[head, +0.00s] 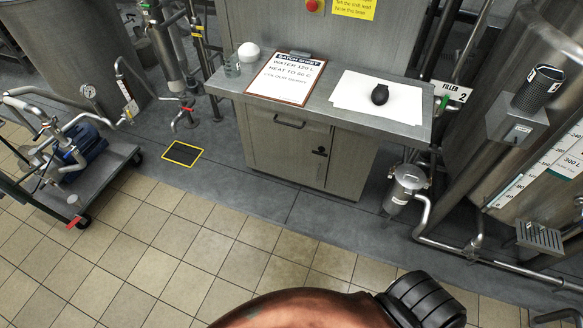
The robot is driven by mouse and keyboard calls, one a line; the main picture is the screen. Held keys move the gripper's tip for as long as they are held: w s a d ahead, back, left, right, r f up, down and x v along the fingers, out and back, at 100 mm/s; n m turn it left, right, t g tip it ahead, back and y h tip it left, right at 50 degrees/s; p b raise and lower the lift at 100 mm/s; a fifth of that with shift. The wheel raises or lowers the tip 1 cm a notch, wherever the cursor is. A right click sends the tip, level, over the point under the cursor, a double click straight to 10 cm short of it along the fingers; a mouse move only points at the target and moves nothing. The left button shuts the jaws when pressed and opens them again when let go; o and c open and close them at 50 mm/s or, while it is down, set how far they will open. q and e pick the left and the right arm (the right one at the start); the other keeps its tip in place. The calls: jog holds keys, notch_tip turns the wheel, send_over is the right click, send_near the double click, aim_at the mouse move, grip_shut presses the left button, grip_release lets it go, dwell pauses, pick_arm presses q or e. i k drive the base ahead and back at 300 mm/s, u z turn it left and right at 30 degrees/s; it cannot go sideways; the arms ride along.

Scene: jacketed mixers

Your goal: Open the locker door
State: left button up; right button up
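A grey metal cabinet (350,165) stands under a steel worktop. Its front door (280,160) appears shut, with a small black latch or keyed lock (320,151) near its right edge. A bar handle (288,122) sits higher on the front, below the worktop. It is unclear whether that handle belongs to a drawer or to the door. Neither of my grippers is in view. Only a copper-coloured part and a black ribbed part of my own body show at the bottom edge, well apart from the cabinet.
On the worktop (227,86) are a clipboard (285,80), white paper (350,95), a dark rounded object (380,95), a glass (232,68) and a white dome (248,52). A pump cart (110,165) stands left; a tank and pipes (435,240) stand right. Tiled floor in front is clear.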

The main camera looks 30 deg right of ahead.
aim_at(285, 151)
jog(key=z, duration=0.15)
jog(key=i, duration=1.15)
jog(key=z, duration=0.65)
